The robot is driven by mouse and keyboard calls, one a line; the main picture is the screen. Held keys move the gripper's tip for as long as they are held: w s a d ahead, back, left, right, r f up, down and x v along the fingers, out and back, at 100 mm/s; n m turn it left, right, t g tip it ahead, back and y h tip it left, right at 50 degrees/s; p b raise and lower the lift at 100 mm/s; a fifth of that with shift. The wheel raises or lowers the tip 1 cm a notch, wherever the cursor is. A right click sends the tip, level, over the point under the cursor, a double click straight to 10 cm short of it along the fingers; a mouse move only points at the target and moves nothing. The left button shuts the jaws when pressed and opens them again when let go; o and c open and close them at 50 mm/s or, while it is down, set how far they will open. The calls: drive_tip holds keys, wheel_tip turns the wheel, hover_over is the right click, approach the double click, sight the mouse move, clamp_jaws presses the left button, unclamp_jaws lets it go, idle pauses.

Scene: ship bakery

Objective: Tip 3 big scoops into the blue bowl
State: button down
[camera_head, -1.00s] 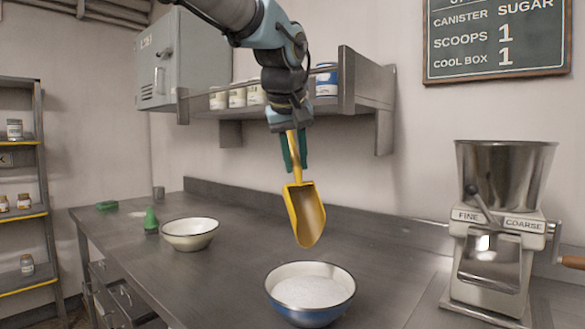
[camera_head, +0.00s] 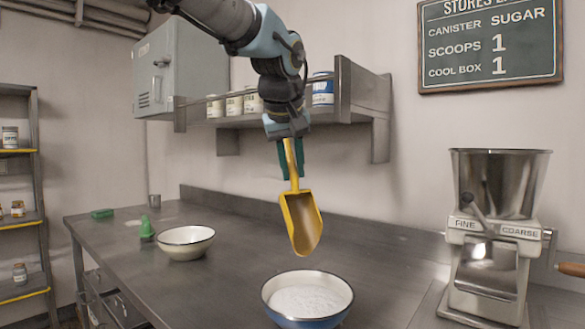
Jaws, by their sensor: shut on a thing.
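My gripper (camera_head: 290,158) is shut on the handle of a yellow scoop (camera_head: 301,222). The scoop hangs with its mouth pointing down, above and just behind the blue bowl. Its visible inside looks empty. The blue bowl (camera_head: 307,322) stands on the counter at the bottom of the picture, with a dark rim and white powder in it. A gap shows between the scoop's tip and the bowl. The bowl's lower front edge is cut off by the frame.
A cream bowl (camera_head: 186,243) and a green bottle (camera_head: 146,229) stand to the left on the steel counter (camera_head: 235,258). A grinder (camera_head: 490,235) stands at the right. A wall shelf (camera_head: 362,100) with tins is behind my arm. A chalkboard (camera_head: 491,44) hangs upper right.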

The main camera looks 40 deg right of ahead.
drive_tip(key=shift+r, duration=0.15)
drive_tip(key=shift+r+p, duration=1.3)
drive_tip(key=shift+r, duration=0.15)
drive_tip(key=shift+w+r+g+p, duration=0.1)
drive_tip(key=shift+r+g+p, duration=0.25)
drive_tip(key=shift+p, duration=0.7)
drive_tip(key=g+p, duration=0.1)
drive_tip(key=p, duration=0.1)
drive_tip(key=g+p, duration=0.1)
drive_tip(key=p, duration=0.2)
drive_tip(key=n+g+p, duration=0.1)
drive_tip(key=g+p, duration=0.1)
drive_tip(key=p, duration=0.1)
drive_tip(key=shift+r, duration=0.3)
drive_tip(key=shift+g+p, duration=0.35)
drive_tip(key=shift+p, duration=0.05)
drive_tip(key=shift+f, duration=0.1)
